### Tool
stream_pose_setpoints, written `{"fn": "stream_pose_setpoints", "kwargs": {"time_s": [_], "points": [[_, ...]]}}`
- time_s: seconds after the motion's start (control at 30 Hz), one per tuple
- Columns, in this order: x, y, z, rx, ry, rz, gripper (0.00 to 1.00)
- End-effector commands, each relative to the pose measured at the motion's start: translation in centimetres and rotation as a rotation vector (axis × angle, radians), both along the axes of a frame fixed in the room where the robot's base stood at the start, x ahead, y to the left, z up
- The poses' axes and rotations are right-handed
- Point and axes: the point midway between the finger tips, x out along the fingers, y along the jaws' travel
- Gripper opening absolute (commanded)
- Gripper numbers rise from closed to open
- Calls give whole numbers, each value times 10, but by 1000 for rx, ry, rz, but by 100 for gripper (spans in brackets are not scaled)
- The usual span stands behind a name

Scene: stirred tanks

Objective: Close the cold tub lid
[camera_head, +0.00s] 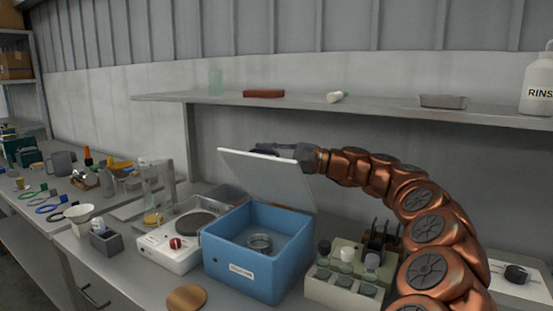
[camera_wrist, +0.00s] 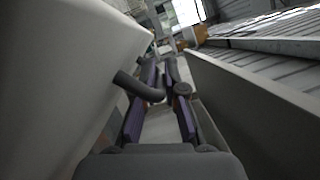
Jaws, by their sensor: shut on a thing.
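The cold tub (camera_head: 262,279) is a blue box with a white label on the bench, and a round glass dish (camera_head: 260,243) sits inside it. Its white lid (camera_head: 268,180) stands open, tilted up over the back of the tub. My gripper (camera_head: 268,149) is behind the lid's upper edge, partly hidden by it. In the wrist view the pale lid (camera_wrist: 75,70) fills the left side, and a dark curved handle (camera_wrist: 138,87) juts from it between the purple-padded fingers of my gripper (camera_wrist: 158,95). The gripper is shut on this handle; the exact contact is hard to see.
A white stirrer plate (camera_head: 170,248) stands left of the tub. A rack of capped bottles (camera_head: 345,292) stands close on the right, beneath my arm. A shelf (camera_head: 390,106) runs behind and above. A copper disc (camera_head: 186,298) lies in front.

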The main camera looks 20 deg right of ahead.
Motion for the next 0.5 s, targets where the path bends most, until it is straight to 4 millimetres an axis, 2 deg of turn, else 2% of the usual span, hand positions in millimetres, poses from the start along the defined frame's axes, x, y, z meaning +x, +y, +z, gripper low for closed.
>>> {"fn": "stream_pose_setpoints", "kwargs": {"time_s": [0.03,0.27,0.5], "points": [[-6,8,-12,-35,-29,4,0],[-28,37,-37,-212,-160,5,0],[-46,61,-70,-393,-297,4,0]]}}
